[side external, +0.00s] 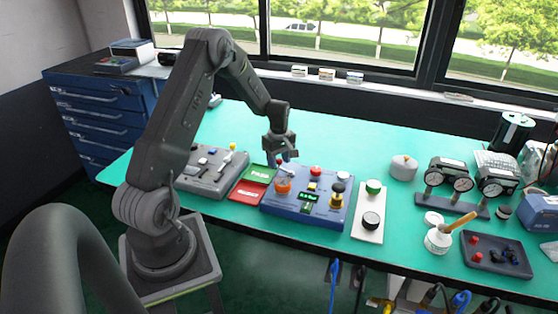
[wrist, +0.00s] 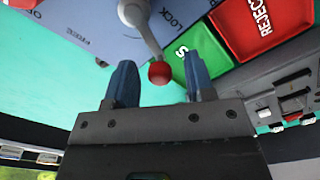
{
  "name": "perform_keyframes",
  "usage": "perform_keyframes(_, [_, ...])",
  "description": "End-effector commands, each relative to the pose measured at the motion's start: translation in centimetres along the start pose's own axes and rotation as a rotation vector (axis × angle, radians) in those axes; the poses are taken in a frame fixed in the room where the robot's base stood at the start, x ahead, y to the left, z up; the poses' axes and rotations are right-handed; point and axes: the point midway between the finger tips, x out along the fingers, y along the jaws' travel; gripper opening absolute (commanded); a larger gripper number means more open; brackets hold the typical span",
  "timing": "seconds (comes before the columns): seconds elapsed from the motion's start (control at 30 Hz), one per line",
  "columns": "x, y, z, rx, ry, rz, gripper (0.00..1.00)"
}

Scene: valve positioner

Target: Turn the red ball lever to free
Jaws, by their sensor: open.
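The red ball (wrist: 160,73) tips a short grey lever arm (wrist: 148,38) in the wrist view. The lever's round pivot is at the top edge, on a blue panel (wrist: 95,22). The word LOCK is printed just right of the lever; other lettering at the left is partly cut off. My gripper (wrist: 159,62) is open, with one blue finger on each side of the ball in the picture and gaps to both. I cannot tell the depth between them. In the side view my gripper (side external: 281,157) is over the back left of the blue panel (side external: 335,213) and mostly hides the lever.
A green PASS tray (side external: 258,172) and a red REJECT tray (side external: 247,192) lie left of the panel. A grey control box (side external: 205,182) stands further left. The panel carries an orange knob (side external: 283,186) and several buttons close by. The teal table behind is clear.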

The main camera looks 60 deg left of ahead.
Motion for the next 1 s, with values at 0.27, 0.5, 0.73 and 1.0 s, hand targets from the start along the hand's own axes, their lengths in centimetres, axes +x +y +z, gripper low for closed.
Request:
perform_keyframes(0.27, [0.33,0.0,0.0,0.0,0.0,0.0,0.49])
perform_keyframes(0.5, [0.29,0.0,0.0,0.0,0.0,0.0,0.31])
perform_keyframes(0.73, [0.28,0.0,0.0,0.0,0.0,0.0,0.09])
perform_keyframes(1.0, [0.27,0.05,-0.01,0.009,0.0,0.0,0.0])
